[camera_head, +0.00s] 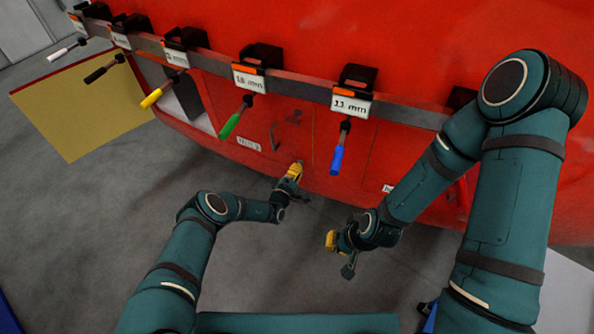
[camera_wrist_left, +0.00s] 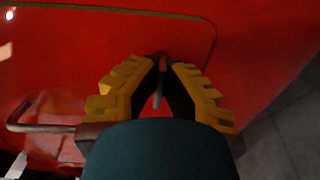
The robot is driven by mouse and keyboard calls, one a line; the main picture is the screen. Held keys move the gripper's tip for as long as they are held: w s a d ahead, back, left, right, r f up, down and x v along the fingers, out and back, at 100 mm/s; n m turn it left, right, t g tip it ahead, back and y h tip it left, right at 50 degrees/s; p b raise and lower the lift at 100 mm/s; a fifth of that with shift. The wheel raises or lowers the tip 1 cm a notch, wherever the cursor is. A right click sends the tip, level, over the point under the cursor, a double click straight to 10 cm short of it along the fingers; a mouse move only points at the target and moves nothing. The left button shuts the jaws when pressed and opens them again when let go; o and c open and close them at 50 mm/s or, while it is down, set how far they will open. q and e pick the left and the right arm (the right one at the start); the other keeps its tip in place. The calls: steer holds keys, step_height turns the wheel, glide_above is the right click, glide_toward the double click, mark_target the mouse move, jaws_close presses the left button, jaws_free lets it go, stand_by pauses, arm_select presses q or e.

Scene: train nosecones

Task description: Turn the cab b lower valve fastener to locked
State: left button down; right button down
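My left gripper (camera_head: 297,167) reaches up to the lower edge of the red nosecone panel, its yellow fingers against the surface. In the left wrist view, its fingertips (camera_wrist_left: 163,66) are close together around a small grey handle (camera_wrist_left: 157,98), which looks like the valve fastener. The fingers hide most of the fastener, and its marking or lock position cannot be read. My right gripper (camera_head: 334,243) hangs over the floor to the right, away from the panel. One yellow finger shows, and its opening cannot be judged.
A rail (camera_head: 300,88) crosses the red nosecone (camera_head: 330,30), with labelled holders and hanging tools, including a green one (camera_head: 231,124) and a blue one (camera_head: 337,159) above my grippers. A curved grey handle (camera_wrist_left: 38,120) is left of the left fingers. Grey floor (camera_head: 240,275) is clear below.

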arm_select(q)
steer(key=shift+r, duration=0.1)
steer(key=c, duration=1.1)
jaws_free()
steer(key=v, duration=1.2)
steer(key=shift+a, duration=0.1)
